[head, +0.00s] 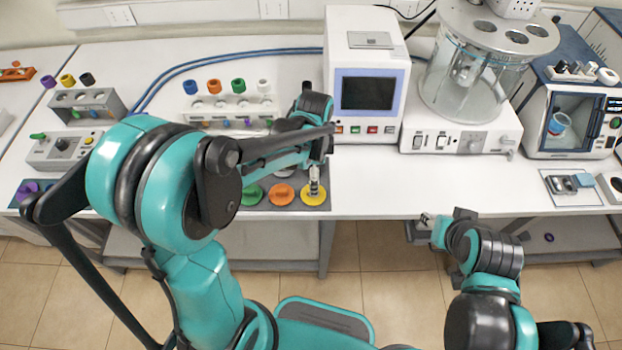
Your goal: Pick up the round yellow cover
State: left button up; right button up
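The round yellow cover (306,199) lies at the right end of a dark grey mat, near the front edge of the table in the head view. My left gripper (314,190) points down at it from above, its tips over the cover's middle. The tips seem to be at or just above the cover; contact is not clear, and they are too small to tell open from shut. My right gripper (424,219) is off the front edge of the table, away from the cover. Its finger opening is also unclear.
An orange disc (281,194) and a green disc (252,195) lie left of the cover. A rack (232,112) with coloured caps stands behind. A monitor device (366,75) and a glass-tank instrument (460,130) stand to the right. The white tabletop (375,190) right of the cover is clear.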

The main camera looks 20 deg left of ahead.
pick_arm(q)
jog(key=f, duration=0.2)
jog(key=f+b, duration=0.1)
jog(key=f, duration=0.2)
jog(key=s+f+b, duration=0.1)
jog(key=f, duration=0.1)
jog(key=shift+d+f, duration=0.15)
jog(key=shift+f, duration=0.1)
jog(key=shift+r, duration=0.1)
jog(key=c, duration=1.2)
